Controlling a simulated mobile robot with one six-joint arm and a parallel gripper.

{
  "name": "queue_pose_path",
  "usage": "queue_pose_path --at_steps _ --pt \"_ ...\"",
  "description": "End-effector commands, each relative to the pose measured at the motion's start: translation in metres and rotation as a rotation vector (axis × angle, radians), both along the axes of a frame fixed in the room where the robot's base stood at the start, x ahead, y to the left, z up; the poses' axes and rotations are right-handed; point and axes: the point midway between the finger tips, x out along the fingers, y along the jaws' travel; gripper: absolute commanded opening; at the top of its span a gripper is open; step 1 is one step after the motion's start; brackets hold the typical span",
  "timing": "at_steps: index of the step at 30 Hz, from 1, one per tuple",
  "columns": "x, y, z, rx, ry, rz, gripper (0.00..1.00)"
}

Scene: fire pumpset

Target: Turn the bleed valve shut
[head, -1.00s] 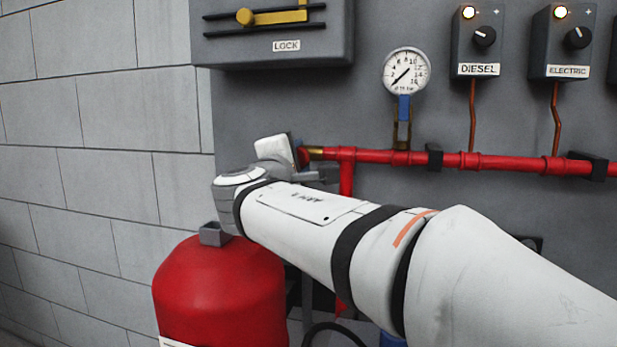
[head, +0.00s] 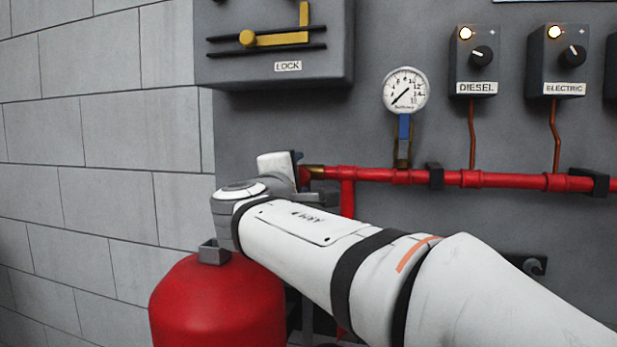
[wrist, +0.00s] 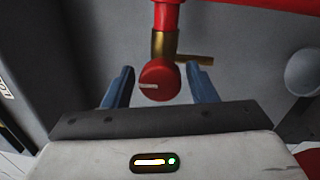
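The bleed valve appears in the wrist view as a round red knob (wrist: 158,80) with a pale line across its face, pointing left. It sits on a brass body (wrist: 164,43) with a short brass stub to the right. My gripper (wrist: 161,70) is open, with one blue-grey finger on each side of the knob. Gaps show between the knob and both fingers, so it does not look gripped. In the head view my gripper (head: 318,198) is mostly hidden by my wrist, close to the brass end (head: 315,172) of the red pipe.
A red pipe (head: 455,178) runs along the grey panel. Above it are a pressure gauge (head: 406,92) with a blue lever (head: 404,126), the DIESEL box (head: 477,60) and the ELECTRIC box (head: 557,60). A red tank (head: 217,305) stands below my wrist. A lock box (head: 275,70) is at upper left.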

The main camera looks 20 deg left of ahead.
Motion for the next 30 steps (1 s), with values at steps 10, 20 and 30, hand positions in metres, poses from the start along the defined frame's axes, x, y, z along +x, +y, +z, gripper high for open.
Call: queue_pose_path --at_steps 10,20,30 --pt "-0.004 -0.001 0.0 0.0 0.001 -0.001 0.56" --pt "-0.057 -0.006 -0.003 0.001 0.0 0.002 0.56" --pt "-0.079 -0.009 -0.006 0.0 0.001 -0.001 0.56"
